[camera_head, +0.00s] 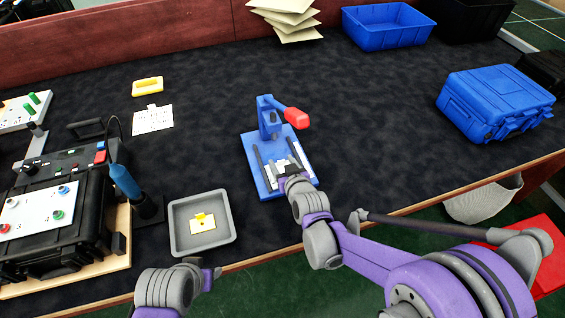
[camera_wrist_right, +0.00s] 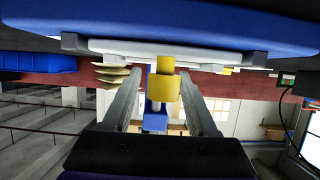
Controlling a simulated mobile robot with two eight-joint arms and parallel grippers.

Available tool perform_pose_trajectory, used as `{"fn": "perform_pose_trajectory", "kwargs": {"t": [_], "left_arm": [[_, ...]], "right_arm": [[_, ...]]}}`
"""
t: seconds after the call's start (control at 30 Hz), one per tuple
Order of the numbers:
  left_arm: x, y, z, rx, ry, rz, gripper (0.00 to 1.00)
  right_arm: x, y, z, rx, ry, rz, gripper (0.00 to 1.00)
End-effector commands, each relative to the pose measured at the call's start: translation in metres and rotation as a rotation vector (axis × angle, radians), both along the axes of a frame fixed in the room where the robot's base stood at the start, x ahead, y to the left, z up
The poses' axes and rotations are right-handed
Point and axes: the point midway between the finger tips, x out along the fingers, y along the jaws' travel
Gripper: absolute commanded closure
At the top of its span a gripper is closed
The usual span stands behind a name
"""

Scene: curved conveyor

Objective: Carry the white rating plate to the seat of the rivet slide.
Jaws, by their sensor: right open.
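The blue rivet slide (camera_head: 253,160), with a blue press and red knob, stands mid-table. The white rating plate (camera_head: 281,166) lies on its base between dark rails, partly hidden by my right gripper (camera_head: 290,176). In the right wrist view the white plate (camera_wrist_right: 205,53) lies against the blue base (camera_wrist_right: 200,25); a yellow tab (camera_wrist_right: 165,90) projects from it between the open fingers of my right gripper (camera_wrist_right: 160,85). I see gaps beside the tab. My left gripper (camera_head: 210,277) is at the table's front edge; its jaw opening is unclear.
A grey tray (camera_head: 176,228) holds another plate with a yellow tab (camera_head: 203,222). A black control case (camera_head: 60,240) stands left, with a blue-handled tool (camera_head: 124,180) beside it. A blue case (camera_head: 495,100) and a blue bin (camera_head: 388,30) are at right and back. Dark mat is clear around the slide.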

Motion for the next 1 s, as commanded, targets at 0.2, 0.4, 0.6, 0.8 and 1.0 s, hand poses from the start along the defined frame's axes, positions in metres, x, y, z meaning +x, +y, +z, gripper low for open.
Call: {"fn": "perform_pose_trajectory", "kwargs": {"t": [0.2,0.4,0.6,0.8,1.0], "left_arm": [[0.0,0.0,0.005,0.0,-0.002,0.0,0.5],[0.0,0.0,0.011,0.0,-0.004,0.0,0.5],[0.0,0.0,0.017,0.0,-0.006,0.0,0.5],[0.0,0.0,0.02,0.0,-0.007,0.0,0.5],[0.0,0.0,0.02,0.0,-0.007,0.0,0.5]], "right_arm": [[-0.013,-0.004,0.01,0.0,0.0,0.0,0.41],[-0.052,-0.017,0.027,0.001,0.0,0.0,0.41],[-0.086,-0.028,0.042,0.0,0.0,0.0,0.41],[-0.103,-0.033,0.049,0.001,0.0,0.0,0.41],[-0.106,-0.035,0.049,0.0,0.001,0.0,0.41]]}}
